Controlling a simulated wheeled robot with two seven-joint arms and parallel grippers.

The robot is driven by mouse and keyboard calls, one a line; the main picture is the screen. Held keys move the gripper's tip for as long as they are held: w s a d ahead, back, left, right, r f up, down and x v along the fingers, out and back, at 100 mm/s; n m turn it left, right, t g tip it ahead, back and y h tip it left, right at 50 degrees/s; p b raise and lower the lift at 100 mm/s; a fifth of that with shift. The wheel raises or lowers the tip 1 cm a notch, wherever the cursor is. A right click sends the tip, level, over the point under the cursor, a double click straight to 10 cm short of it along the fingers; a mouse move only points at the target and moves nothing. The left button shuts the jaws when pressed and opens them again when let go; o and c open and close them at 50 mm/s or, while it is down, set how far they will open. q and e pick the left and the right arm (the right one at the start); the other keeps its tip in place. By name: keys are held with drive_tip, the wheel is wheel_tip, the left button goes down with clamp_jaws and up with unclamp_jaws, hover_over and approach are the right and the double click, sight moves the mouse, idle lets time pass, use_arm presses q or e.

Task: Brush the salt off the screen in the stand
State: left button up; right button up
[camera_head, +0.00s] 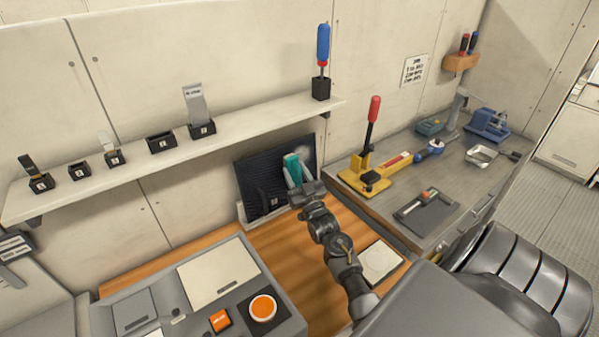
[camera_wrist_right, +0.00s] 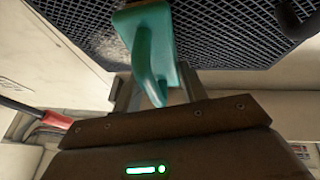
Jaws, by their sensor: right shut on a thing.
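The screen (camera_head: 262,184) is a dark mesh panel standing tilted in a pale stand (camera_head: 246,222) against the back wall. A whitish salt patch (camera_head: 304,157) shows on its upper right part. In the right wrist view the mesh (camera_wrist_right: 230,35) fills the top, with a pale salt patch (camera_wrist_right: 108,42) left of the brush. My right gripper (camera_head: 298,184) is shut on a teal brush (camera_head: 291,168), in front of the screen's right half. The brush handle (camera_wrist_right: 152,60) shows in the wrist view; its bristles are hidden, so contact with the mesh cannot be told. My left gripper is not in view.
A shelf (camera_head: 230,119) with several small black holders runs above and left of the screen. A grey bench (camera_head: 455,185) with a red-handled yellow press (camera_head: 370,150) stands to the right. A pale square pad (camera_head: 380,262) lies on the wooden top. A grey console (camera_head: 205,290) stands at front left.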

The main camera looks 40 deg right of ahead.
drive_tip(key=shift+r+p, duration=0.9)
drive_tip(key=shift+r, duration=0.1)
drive_tip(key=shift+d+f, duration=0.1)
drive_tip(key=shift+d, duration=0.3)
drive_tip(key=shift+d+b, duration=0.5)
drive_tip(key=shift+d, duration=0.9)
drive_tip(key=shift+s+d, duration=0.1)
drive_tip(key=shift+s+d+b, duration=0.1)
drive_tip(key=shift+d+b, duration=0.35)
drive_tip(key=shift+d, duration=1.2)
drive_tip(key=d, duration=0.1)
drive_tip(key=d+b, duration=0.1)
drive_tip(key=d, duration=0.1)
drive_tip(key=shift+s+d, duration=0.2)
drive_tip(key=shift+d, duration=0.05)
drive_tip(key=shift+s+a, duration=0.1)
